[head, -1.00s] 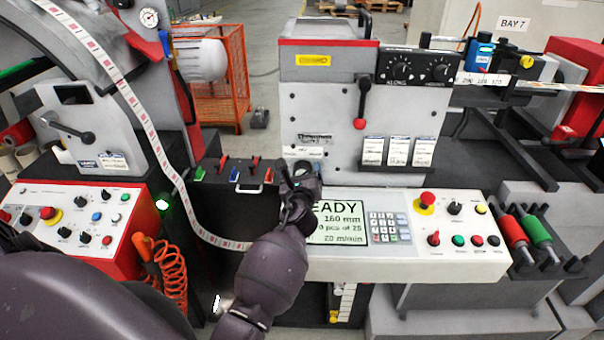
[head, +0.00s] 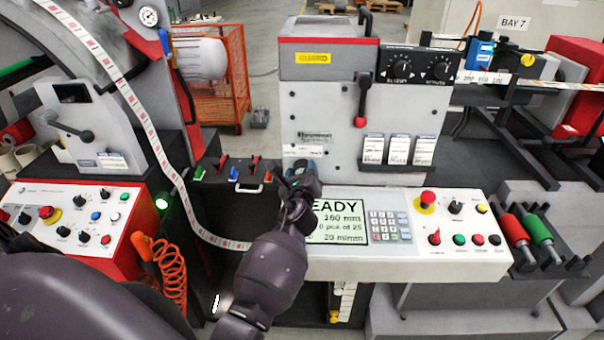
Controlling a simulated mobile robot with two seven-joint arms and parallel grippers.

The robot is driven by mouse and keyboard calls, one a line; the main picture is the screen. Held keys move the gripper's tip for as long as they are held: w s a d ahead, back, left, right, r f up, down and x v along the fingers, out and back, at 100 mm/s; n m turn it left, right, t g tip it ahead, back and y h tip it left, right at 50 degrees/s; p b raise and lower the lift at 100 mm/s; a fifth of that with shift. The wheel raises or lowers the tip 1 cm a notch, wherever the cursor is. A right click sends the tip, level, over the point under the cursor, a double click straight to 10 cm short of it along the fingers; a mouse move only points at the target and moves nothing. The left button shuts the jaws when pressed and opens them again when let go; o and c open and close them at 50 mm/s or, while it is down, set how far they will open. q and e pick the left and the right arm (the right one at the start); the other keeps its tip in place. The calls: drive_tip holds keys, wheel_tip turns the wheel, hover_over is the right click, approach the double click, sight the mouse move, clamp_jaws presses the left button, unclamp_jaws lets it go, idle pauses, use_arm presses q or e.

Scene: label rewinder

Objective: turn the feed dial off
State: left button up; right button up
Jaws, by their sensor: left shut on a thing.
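My left gripper (head: 302,172) is at the lower left of the grey machine's front (head: 325,110), just above the screen of the white control panel. It is shut on a small dark thing, mostly hidden by the fingers. This may be the feed dial, but no readable marking shows there and its setting cannot be seen. Two black dials with white marks, (head: 398,68) and (head: 440,68), sit on the black plate at the upper right of the machine, apart from the gripper. My right gripper is not in view.
The white control panel (head: 340,262) has a lit screen reading "EADY", a keypad (head: 390,226) and a red mushroom button (head: 425,201). Small coloured levers (head: 252,164) stand left of the gripper. A lever with a red knob (head: 361,121) hangs above right. A label strip (head: 150,130) runs at left.

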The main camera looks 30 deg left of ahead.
use_arm(q)
drive_tip(key=n+b, duration=0.1)
drive_tip(key=n, duration=0.3)
drive_tip(key=shift+f, duration=0.15)
drive_tip(key=shift+n+b, duration=0.3)
drive_tip(key=shift+n, duration=0.5)
drive_tip(key=o, duration=0.9)
